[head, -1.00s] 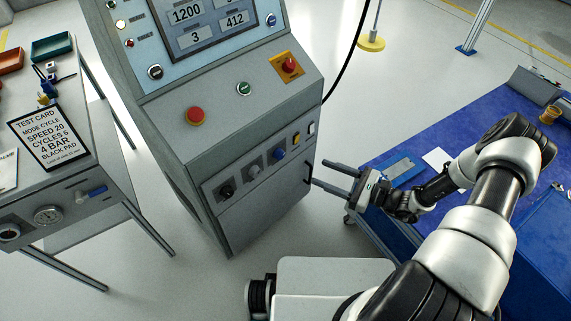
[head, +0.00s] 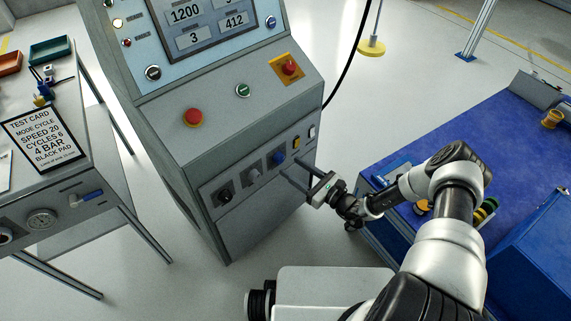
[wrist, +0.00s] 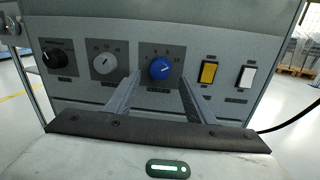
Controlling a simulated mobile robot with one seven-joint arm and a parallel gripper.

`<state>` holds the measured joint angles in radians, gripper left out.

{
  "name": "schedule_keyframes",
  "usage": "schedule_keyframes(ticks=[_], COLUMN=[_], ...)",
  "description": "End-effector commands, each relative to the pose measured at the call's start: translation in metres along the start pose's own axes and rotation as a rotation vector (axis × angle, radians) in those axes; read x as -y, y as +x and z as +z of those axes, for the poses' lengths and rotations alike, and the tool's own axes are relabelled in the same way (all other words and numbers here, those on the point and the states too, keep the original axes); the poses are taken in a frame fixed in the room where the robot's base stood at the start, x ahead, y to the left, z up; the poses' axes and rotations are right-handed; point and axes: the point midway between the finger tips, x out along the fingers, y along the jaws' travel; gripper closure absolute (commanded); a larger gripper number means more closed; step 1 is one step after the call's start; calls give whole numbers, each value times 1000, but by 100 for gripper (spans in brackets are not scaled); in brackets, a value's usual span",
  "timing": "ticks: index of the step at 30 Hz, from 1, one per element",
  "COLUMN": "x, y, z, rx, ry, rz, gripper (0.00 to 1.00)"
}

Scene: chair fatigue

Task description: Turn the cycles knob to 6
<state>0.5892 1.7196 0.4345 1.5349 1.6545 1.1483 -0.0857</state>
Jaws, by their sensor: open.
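The lower front panel of the grey machine carries a row of three knobs: black (head: 225,194), grey (head: 253,175) and blue (head: 279,157). I cannot tell from the labels which one is the cycles knob. My gripper (head: 289,168) is open in front of the panel near the blue knob. In the wrist view its two fingers (wrist: 161,82) point at the blue knob, one to each side; contact is not clear.
A yellow switch (wrist: 209,72) and a white switch (wrist: 246,77) sit right of the blue knob. A red button (head: 193,117) is on the sloped console above. A test card (head: 43,140) on the left bench reads "CYCLES 6". A blue-topped bench (head: 470,130) stands right.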

Motion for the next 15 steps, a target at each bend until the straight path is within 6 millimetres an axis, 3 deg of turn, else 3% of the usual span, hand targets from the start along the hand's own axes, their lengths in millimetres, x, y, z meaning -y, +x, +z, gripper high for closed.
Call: schedule_keyframes(ticks=[6,15], x=[-1,0], y=[33,44], z=[-1,0], rx=[0,0], ry=[-1,0], rz=[3,0], gripper=[50,50])
